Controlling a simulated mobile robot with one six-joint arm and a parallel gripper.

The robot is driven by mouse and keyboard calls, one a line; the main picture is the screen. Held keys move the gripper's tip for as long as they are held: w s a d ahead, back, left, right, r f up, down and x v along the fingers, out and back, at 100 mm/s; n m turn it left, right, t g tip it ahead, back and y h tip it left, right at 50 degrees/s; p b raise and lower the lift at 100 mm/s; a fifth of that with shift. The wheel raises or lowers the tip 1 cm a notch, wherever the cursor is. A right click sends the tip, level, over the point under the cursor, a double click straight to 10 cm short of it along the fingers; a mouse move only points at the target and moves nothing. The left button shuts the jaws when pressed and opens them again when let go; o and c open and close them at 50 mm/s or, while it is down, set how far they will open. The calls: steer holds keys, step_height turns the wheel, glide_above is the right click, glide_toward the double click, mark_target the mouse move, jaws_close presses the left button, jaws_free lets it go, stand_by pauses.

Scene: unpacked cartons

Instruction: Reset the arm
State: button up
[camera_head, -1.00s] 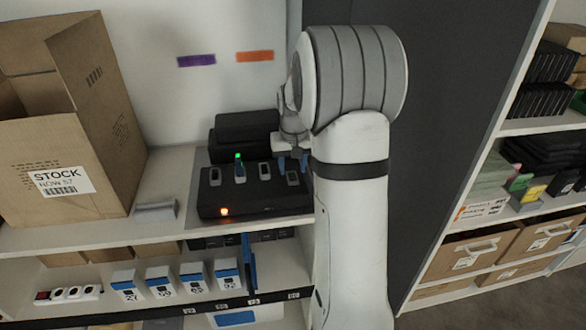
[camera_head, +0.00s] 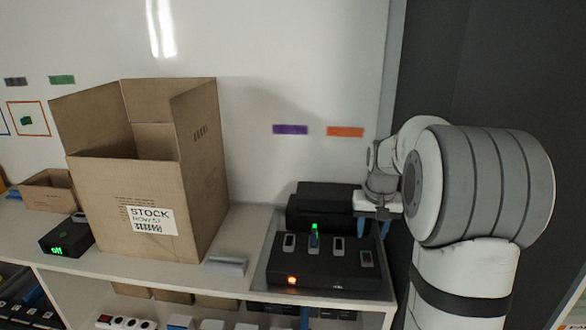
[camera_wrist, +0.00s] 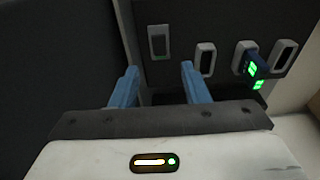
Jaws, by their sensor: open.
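My gripper (camera_head: 373,224) is at the right end of the black dock box (camera_head: 330,266), with my white and grey arm behind it at the right of the head view. In the wrist view its two blue fingers (camera_wrist: 160,88) are apart with nothing between them. The dock box has several light-rimmed slots on its top. One slot holds a blue stick (camera_head: 314,240) with a green light, which also shows in the wrist view (camera_wrist: 254,66). An orange light glows on the box front. Whether the fingers touch the box is unclear.
An open STOCK carton (camera_head: 130,200) stands left on the white shelf. A grey block (camera_head: 226,266) lies between it and the dock. A black box reading "off" (camera_head: 66,238) and a small carton (camera_head: 46,192) are further left. A dark panel (camera_head: 480,60) is at right.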

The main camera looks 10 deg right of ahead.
steer(key=s+a+n, duration=0.1)
steer(key=s+a, duration=0.4)
steer(key=s, duration=0.3)
steer(key=s+a+n, duration=0.1)
steer(key=s+a, duration=0.4)
steer(key=s, duration=0.3)
steer(key=s+a+n+t, duration=0.1)
steer(key=s+a, duration=0.4)
steer(key=s, duration=0.3)
steer(key=shift+s, duration=0.15)
